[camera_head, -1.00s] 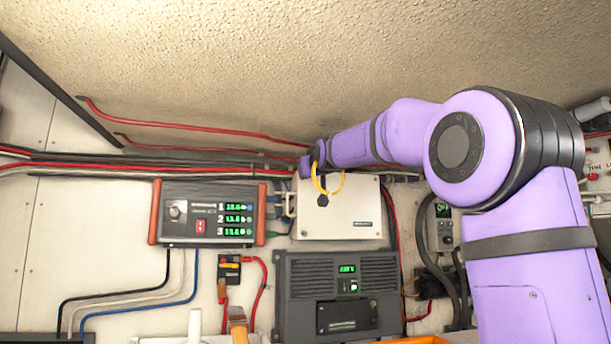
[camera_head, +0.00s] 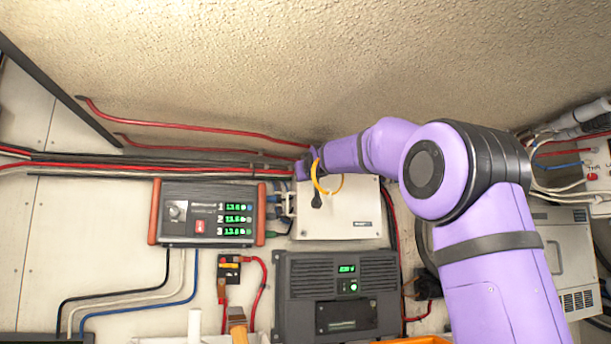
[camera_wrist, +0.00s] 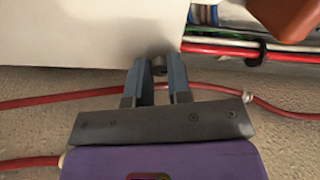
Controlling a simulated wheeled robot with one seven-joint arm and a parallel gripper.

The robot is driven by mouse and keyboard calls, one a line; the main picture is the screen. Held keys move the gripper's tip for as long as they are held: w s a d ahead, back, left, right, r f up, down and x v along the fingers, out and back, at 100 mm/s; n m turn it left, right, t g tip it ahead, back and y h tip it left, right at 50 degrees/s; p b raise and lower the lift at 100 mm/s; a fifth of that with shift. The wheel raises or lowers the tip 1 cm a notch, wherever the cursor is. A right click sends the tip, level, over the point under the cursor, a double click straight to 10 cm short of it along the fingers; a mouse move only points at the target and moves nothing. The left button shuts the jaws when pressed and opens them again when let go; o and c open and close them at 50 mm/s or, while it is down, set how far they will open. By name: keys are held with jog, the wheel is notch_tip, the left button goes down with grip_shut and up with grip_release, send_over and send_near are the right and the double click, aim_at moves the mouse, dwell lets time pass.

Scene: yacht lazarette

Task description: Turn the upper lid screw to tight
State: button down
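The pale junction box (camera_head: 350,222) is mounted on the wall, with its lid facing the head camera. In the wrist view its pale corner (camera_wrist: 85,30) fills the upper left. A small dark screw head (camera_wrist: 159,66) shows at the box's edge. The two fingertips of my gripper (camera_wrist: 158,78) stand on either side of it, with very little gap; I cannot tell whether they press on it. In the head view my gripper (camera_head: 302,169) is at the box's upper left corner and hides the screw. How far the screw is turned cannot be seen.
A panel with green readouts (camera_head: 208,212) is to the left. A dark grey unit (camera_head: 340,290) is below.

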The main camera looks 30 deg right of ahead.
dwell(0.3)
jog(key=shift+m, duration=8.9)
jog(key=c, duration=1.1)
grip_release()
jog(key=shift+o, duration=0.2)
